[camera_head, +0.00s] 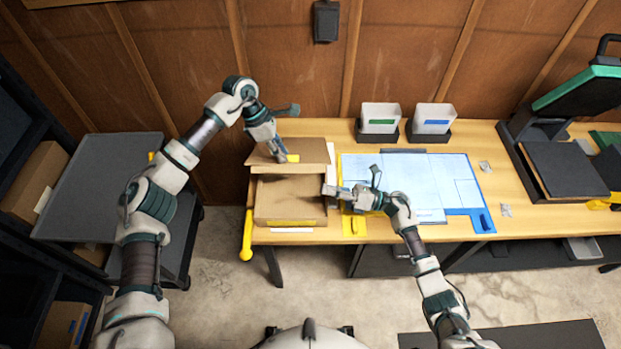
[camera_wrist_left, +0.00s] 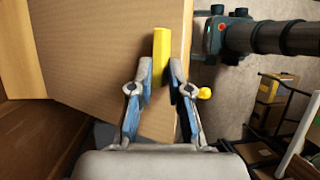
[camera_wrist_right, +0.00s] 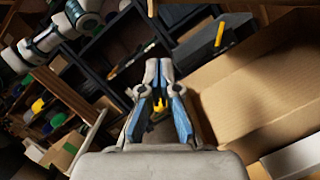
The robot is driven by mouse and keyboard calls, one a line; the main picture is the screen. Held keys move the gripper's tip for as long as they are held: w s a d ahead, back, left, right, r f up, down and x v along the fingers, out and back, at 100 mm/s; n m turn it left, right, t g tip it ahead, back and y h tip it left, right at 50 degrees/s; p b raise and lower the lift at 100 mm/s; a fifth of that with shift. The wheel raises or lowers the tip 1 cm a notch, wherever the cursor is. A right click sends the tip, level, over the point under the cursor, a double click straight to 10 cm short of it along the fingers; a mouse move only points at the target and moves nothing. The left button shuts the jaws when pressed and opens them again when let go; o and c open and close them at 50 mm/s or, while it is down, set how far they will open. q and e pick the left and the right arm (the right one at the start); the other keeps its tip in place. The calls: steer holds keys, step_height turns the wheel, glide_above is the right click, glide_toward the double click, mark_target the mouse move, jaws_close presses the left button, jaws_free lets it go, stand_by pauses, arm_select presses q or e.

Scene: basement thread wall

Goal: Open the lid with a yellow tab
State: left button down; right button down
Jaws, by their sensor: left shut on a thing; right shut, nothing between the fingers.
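A cardboard box (camera_head: 290,200) stands at the left end of the wooden table, its inside showing. Its cardboard lid (camera_head: 312,150) is raised at the back, and its yellow tab (camera_head: 293,158) points towards the front. My left gripper (camera_head: 282,155) is shut on the lid at this tab. In the left wrist view the tab (camera_wrist_left: 161,55) shows between the fingers (camera_wrist_left: 162,75), against the brown lid (camera_wrist_left: 95,45). My right gripper (camera_head: 328,190) is shut and empty beside the box's right wall. In the right wrist view its fingertips (camera_wrist_right: 158,68) are together, with the box (camera_wrist_right: 255,95) on the right.
A blue mat with light sheets (camera_head: 410,175) lies right of the box. Two bins (camera_head: 380,117) stand behind it, and a black machine with a green lid (camera_head: 565,165) is at the far right. A grey cart (camera_head: 95,190) stands left of the table.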

arm_select(q)
steer(key=shift+w+a+f, duration=0.1)
steer(key=shift+w+f, duration=0.1)
arm_select(e)
steer(key=w+a+r, duration=0.3)
steer(key=a+r, duration=0.2)
steer(key=a, duration=0.4)
steer(key=shift+w, duration=0.25)
steer(key=shift+a, duration=0.1)
